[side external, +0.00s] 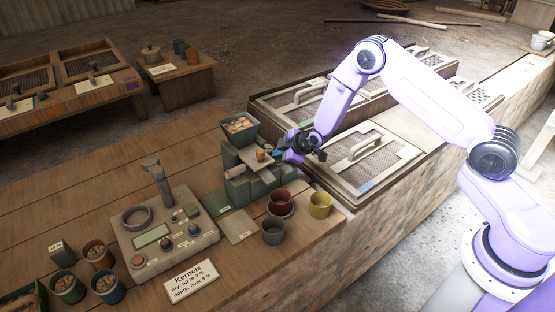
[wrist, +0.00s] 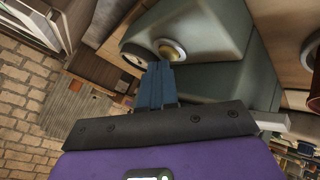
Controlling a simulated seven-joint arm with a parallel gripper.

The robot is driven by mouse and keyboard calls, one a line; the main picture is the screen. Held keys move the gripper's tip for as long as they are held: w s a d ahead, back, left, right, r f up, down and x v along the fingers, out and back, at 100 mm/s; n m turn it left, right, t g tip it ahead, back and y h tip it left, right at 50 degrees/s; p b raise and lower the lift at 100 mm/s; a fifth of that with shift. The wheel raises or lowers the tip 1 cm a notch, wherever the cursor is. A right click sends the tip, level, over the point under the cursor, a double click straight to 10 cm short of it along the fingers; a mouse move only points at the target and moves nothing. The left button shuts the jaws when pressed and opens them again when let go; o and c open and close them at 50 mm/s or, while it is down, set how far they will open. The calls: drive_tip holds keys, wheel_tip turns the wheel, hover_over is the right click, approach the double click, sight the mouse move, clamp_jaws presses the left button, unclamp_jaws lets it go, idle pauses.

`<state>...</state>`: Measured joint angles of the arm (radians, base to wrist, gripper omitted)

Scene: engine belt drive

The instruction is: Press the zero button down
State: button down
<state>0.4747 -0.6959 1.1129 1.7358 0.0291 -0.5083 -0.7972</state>
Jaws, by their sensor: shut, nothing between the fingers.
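A grey-green console (side external: 160,250) sits on the wooden bench, with a display (side external: 150,236), a ring (side external: 136,217), dark knobs and an orange round button (side external: 139,260). Its labels are too small to read, so I cannot tell which control is the zero button. My gripper (side external: 277,154) is away to the right, beside a green hopper machine (side external: 236,190). In the wrist view the blue fingers of my gripper (wrist: 158,72) are shut and empty. Their tips are close to a round brass-coloured part (wrist: 172,50) on a grey-green body (wrist: 205,35); contact cannot be told.
Red (side external: 281,202), yellow (side external: 319,205) and grey (side external: 273,231) cups stand right of the machine. Filled cups (side external: 98,255) stand left of the console. A "Kernels" card (side external: 191,282) lies in front.

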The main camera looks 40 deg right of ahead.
sight(279, 161)
drive_tip(key=shift+f, duration=0.15)
idle(0.5)
drive_tip(key=shift+r, duration=0.85)
drive_tip(key=shift+r, duration=0.1)
drive_tip(key=shift+r, duration=2.4)
